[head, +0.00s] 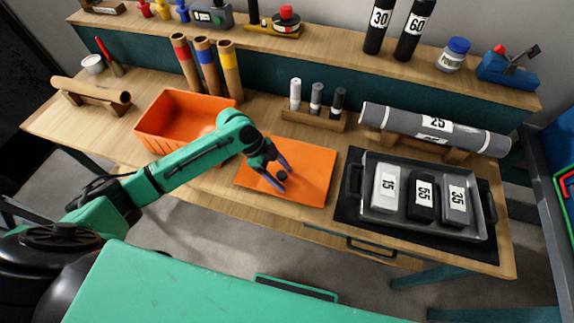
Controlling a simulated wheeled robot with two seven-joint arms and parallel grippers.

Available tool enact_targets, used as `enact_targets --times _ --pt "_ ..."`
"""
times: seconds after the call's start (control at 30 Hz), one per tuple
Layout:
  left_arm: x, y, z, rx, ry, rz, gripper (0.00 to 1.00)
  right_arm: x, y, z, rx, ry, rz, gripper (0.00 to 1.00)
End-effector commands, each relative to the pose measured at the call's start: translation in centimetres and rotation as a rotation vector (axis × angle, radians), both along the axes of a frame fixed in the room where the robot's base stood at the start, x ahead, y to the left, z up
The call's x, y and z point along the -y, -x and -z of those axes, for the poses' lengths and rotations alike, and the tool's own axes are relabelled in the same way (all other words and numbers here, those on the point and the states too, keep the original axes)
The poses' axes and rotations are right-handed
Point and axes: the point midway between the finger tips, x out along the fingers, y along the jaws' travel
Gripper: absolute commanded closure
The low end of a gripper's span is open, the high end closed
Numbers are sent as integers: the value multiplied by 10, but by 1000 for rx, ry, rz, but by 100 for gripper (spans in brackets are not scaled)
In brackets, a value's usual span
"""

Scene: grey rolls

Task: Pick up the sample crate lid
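The flat orange sample crate lid (315,185) lies on the wooden table, to the right of the open orange crate (165,135). A small dark knob (282,175) shows on the lid. My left gripper (286,180) reaches in from the left, low over the lid. Its two fingers are spread apart, one on each side of the knob, with space seen between them. Whether a finger touches the knob or lid is too small to tell. My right gripper is out of view.
A grey tray (378,230) with several labelled blocks stands right of the lid on a black mat. A rack (318,121) of small cylinders stands behind the lid. A grey roll (480,140) lies at the back right. A raised shelf (330,45) runs along the back.

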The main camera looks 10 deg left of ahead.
Motion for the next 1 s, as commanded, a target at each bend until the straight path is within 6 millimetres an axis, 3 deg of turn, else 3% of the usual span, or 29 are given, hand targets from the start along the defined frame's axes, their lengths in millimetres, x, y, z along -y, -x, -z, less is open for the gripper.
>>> enact_targets --times 0.03,0.17,0.2,0.5,0.67,0.77,1.0 --pt "0 0 0 0 0 0 47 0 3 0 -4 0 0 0" --pt "0 0 0 1 0 -1 97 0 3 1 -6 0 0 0" --pt "0 0 0 1 0 -1 100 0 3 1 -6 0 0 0" --pt "0 -1 -3 2 1 0 100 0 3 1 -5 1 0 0" --pt "0 -2 -19 5 2 0 100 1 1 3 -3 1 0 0" --pt "0 -2 -43 8 3 0 100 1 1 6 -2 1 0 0" --pt "0 -2 -134 11 2 0 100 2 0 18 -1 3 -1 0"
